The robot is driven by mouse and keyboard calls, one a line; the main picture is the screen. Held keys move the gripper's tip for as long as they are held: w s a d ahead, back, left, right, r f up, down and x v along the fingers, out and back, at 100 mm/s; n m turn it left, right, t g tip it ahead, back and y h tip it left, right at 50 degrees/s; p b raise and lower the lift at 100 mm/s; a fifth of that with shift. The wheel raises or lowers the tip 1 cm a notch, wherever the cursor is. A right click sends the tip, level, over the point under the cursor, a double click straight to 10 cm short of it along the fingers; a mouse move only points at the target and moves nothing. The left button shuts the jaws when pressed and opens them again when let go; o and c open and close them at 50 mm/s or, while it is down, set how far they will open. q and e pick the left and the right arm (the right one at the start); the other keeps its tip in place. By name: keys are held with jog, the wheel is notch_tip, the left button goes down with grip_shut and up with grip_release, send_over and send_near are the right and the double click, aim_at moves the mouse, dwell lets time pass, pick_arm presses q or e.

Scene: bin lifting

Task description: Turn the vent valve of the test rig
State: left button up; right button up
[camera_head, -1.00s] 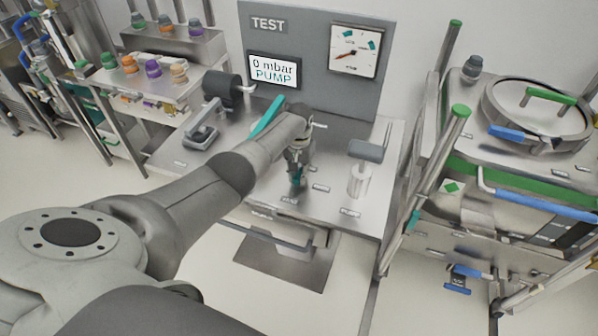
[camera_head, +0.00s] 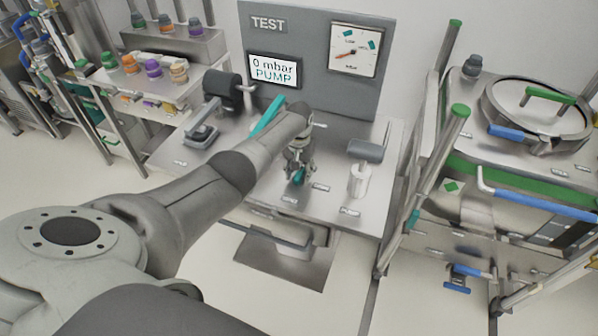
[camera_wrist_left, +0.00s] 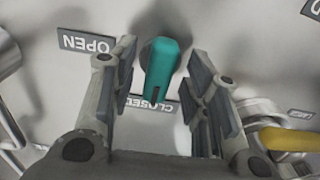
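The teal vent valve handle (camera_head: 299,177) stands on the steel top of the test rig (camera_head: 262,192). In the left wrist view the handle (camera_wrist_left: 162,68) points down the picture, its tip by the CLOSED label (camera_wrist_left: 150,103); the OPEN label (camera_wrist_left: 87,44) is to its left. My left gripper (camera_head: 298,168) is above the handle. In the wrist view its fingers (camera_wrist_left: 165,85) are apart on both sides of the handle, with a visible gap on each side. My right gripper is not in view.
The rig's display (camera_head: 274,70) reads 0 mbar PUMP, beside a round-dial gauge (camera_head: 354,50). A grey-handled pump (camera_head: 361,165) stands right of the valve. A black cylinder (camera_head: 222,90) stands at the back left. A steel cart with a lidded vessel (camera_head: 538,108) is at the right.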

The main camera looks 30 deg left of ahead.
aim_at(299, 173)
pick_arm(q)
jog(key=shift+r, duration=0.1)
notch_tip(299, 173, up, 12)
dwell(0.7)
dwell(0.3)
